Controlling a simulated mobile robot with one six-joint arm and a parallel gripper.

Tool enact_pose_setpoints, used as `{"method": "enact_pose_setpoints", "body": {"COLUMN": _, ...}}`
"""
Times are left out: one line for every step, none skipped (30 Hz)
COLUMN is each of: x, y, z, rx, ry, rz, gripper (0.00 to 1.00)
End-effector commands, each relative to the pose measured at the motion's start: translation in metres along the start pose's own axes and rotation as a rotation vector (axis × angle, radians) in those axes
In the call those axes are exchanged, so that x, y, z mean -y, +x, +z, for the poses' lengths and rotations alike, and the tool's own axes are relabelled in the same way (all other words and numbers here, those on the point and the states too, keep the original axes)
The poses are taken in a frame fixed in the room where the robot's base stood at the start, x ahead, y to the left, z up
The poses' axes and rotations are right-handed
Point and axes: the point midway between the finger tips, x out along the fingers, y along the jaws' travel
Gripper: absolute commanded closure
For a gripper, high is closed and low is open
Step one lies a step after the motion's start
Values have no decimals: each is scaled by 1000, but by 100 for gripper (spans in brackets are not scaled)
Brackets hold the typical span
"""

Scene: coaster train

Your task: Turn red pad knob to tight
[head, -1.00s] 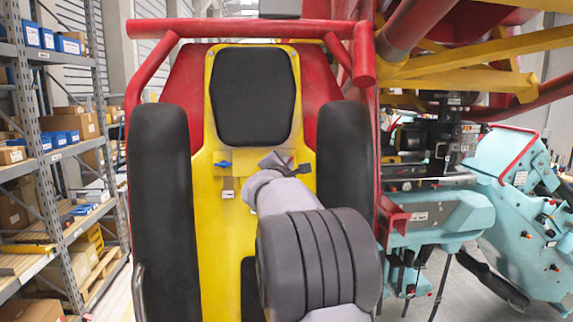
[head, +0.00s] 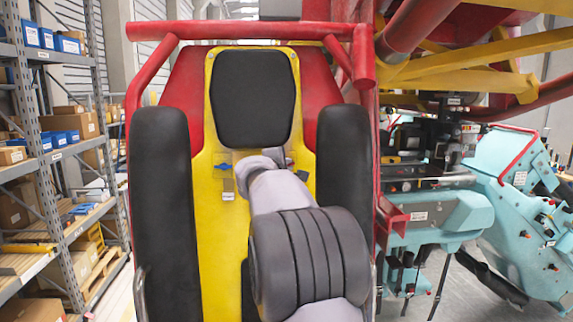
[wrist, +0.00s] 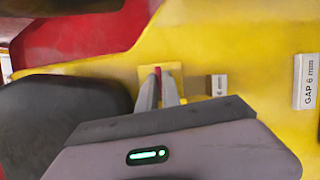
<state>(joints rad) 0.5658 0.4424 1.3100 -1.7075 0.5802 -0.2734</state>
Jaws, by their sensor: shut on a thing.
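A small red knob (wrist: 157,71) shows in the wrist view on a square yellow mount on the yellow panel (wrist: 208,40). My gripper (wrist: 158,80) has its two grey fingers close together on either side of the knob, shut on it. Only a thin red strip of the knob shows between the fingers, so its turn angle cannot be read. In the head view my gripper (head: 282,157) is mostly hidden by my own arm at the lower edge of the black seat pad (head: 252,98), and the red knob cannot be made out there.
A blue knob (head: 223,165) sits on the panel left of my arm. Beside the red knob are a small tag (wrist: 218,85) and a "GAP 6 mm" label (wrist: 307,82). Black side pads (head: 163,200) flank the yellow panel. A red bar (head: 240,29) crosses above.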

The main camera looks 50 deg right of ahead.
Motion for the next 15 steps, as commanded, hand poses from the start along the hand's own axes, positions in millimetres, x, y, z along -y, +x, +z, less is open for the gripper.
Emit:
{"method": "enact_pose_setpoints", "body": {"x": -1, "y": 0, "z": 0, "rx": 0, "ry": 22, "rz": -8, "gripper": 100}}
{"method": "enact_pose_setpoints", "body": {"x": -1, "y": 0, "z": 0, "rx": 0, "ry": 36, "rz": -14, "gripper": 100}}
{"method": "enact_pose_setpoints", "body": {"x": -2, "y": 0, "z": 0, "rx": 0, "ry": 53, "rz": -20, "gripper": 100}}
{"method": "enact_pose_setpoints", "body": {"x": -2, "y": 0, "z": 0, "rx": 0, "ry": 65, "rz": -24, "gripper": 100}}
{"method": "enact_pose_setpoints", "body": {"x": -2, "y": 0, "z": 0, "rx": 0, "ry": 75, "rz": -28, "gripper": 100}}
{"method": "enact_pose_setpoints", "body": {"x": -1, "y": 0, "z": 0, "rx": -1, "ry": 88, "rz": -34, "gripper": 100}}
{"method": "enact_pose_setpoints", "body": {"x": -1, "y": 0, "z": 0, "rx": -1, "ry": 96, "rz": -37, "gripper": 100}}
{"method": "enact_pose_setpoints", "body": {"x": -1, "y": 0, "z": 0, "rx": -1, "ry": 103, "rz": -40, "gripper": 100}}
{"method": "enact_pose_setpoints", "body": {"x": -1, "y": 0, "z": 0, "rx": -1, "ry": 112, "rz": -43, "gripper": 100}}
{"method": "enact_pose_setpoints", "body": {"x": -1, "y": 0, "z": 0, "rx": -1, "ry": 117, "rz": -45, "gripper": 100}}
{"method": "enact_pose_setpoints", "body": {"x": -1, "y": 0, "z": 0, "rx": -1, "ry": 121, "rz": -47, "gripper": 100}}
{"method": "enact_pose_setpoints", "body": {"x": -1, "y": 0, "z": 0, "rx": -1, "ry": 126, "rz": -49, "gripper": 100}}
{"method": "enact_pose_setpoints", "body": {"x": -1, "y": 0, "z": 0, "rx": -1, "ry": 129, "rz": -50, "gripper": 100}}
{"method": "enact_pose_setpoints", "body": {"x": -1, "y": 0, "z": 0, "rx": -1, "ry": 132, "rz": -51, "gripper": 100}}
{"method": "enact_pose_setpoints", "body": {"x": -1, "y": 0, "z": 0, "rx": -1, "ry": 134, "rz": -52, "gripper": 100}}
